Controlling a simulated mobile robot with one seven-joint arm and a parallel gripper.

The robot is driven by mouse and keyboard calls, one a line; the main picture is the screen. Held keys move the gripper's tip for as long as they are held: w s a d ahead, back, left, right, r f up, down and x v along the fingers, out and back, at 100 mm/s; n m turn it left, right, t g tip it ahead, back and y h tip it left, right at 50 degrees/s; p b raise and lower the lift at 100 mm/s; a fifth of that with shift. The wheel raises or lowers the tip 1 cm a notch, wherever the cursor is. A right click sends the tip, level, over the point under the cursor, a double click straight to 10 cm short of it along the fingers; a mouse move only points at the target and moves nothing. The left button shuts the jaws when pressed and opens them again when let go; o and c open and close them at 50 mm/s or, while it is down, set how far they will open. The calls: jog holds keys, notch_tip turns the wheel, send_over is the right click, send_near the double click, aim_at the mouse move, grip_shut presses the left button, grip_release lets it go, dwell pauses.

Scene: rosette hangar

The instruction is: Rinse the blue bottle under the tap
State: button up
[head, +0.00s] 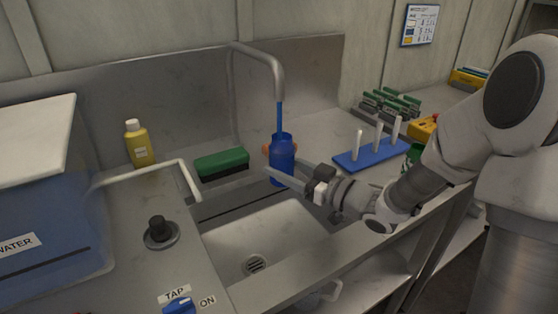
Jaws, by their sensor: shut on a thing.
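The blue bottle (283,163) is upright in my gripper (284,177), held over the back right part of the sink (240,236). My gripper is shut on it from the right. The tap (276,72) arches over from the back wall, its spout right above the bottle. A blue stream (280,116) runs straight down from the spout to the bottle's open top. The blue tap knob (180,307) is at the bottom edge, between the labels TAP and ON. The bottle's far side is hidden.
A yellow bottle (138,144) and a green-topped brush or block (221,164) stand behind the sink. A bent pipe (150,170) crosses at left near a blue water tank (50,215). A blue peg rack (366,154) and a green item (413,157) are at right, near my arm.

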jog(key=s+d, duration=0.2)
jog(key=s, duration=0.4)
jog(key=shift+s, duration=0.25)
jog(key=shift+d, duration=0.1)
dwell(0.5)
